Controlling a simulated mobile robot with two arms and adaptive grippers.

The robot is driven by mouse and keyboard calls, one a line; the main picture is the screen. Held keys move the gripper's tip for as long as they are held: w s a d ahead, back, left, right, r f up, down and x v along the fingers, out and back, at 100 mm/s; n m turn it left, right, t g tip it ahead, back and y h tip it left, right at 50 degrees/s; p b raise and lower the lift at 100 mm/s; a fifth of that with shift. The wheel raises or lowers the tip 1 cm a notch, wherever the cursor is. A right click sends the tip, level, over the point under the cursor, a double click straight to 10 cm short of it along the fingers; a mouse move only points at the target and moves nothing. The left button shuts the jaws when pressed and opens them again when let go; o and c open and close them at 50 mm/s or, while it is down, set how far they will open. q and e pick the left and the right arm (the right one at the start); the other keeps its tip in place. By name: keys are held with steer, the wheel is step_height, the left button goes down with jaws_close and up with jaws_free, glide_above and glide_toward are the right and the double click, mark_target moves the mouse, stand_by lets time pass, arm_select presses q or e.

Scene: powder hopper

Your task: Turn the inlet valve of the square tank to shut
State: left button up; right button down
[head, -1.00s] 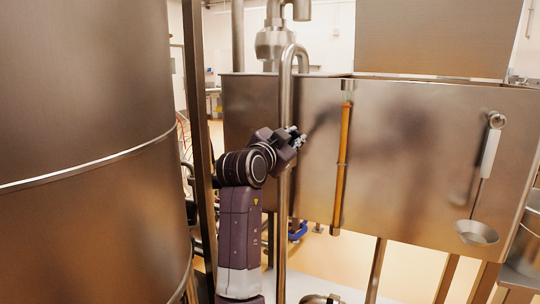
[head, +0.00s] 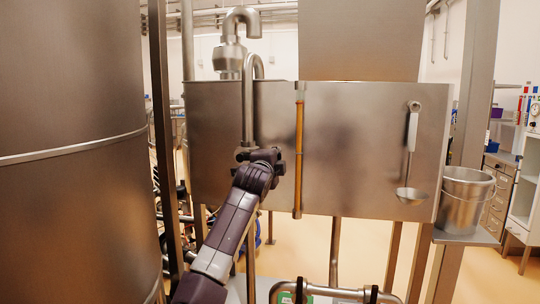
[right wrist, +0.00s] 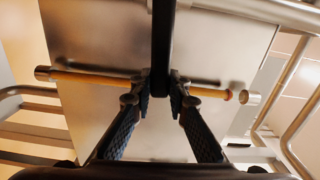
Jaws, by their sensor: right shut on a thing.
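The square tank (head: 350,160) is a steel box in the middle of the head view. An inlet pipe (head: 248,110) bends over its rim and runs down its front, with a valve body (head: 241,154) partly behind my gripper. My right gripper (head: 264,160) is at this valve. In the right wrist view its fingers (right wrist: 160,90) are shut on a dark straight bar (right wrist: 163,40), which seems to be the valve's handle. The handle's far end and how far it is turned cannot be told. My left gripper is not in view.
An amber sight tube (head: 299,150) stands on the tank front just right of my gripper. A ladle (head: 411,150) hangs further right, beside a steel bucket (head: 465,200). A large round vessel (head: 70,120) and an upright post (head: 162,130) stand close on the left.

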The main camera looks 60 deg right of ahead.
steer(key=shift+f+m, duration=0.65)
steer(key=shift+m, duration=0.15)
steer(key=shift+w+f+m+b, duration=0.15)
steer(key=shift+f+m+b, duration=0.2)
steer(key=shift+f, duration=0.6)
steer(key=c, duration=1.9)
jaws_free()
steer(key=shift+a, duration=0.1)
steer(key=shift+o, duration=0.3)
steer(key=shift+r, duration=0.25)
steer(key=v, duration=1.2)
steer(key=shift+r, duration=0.15)
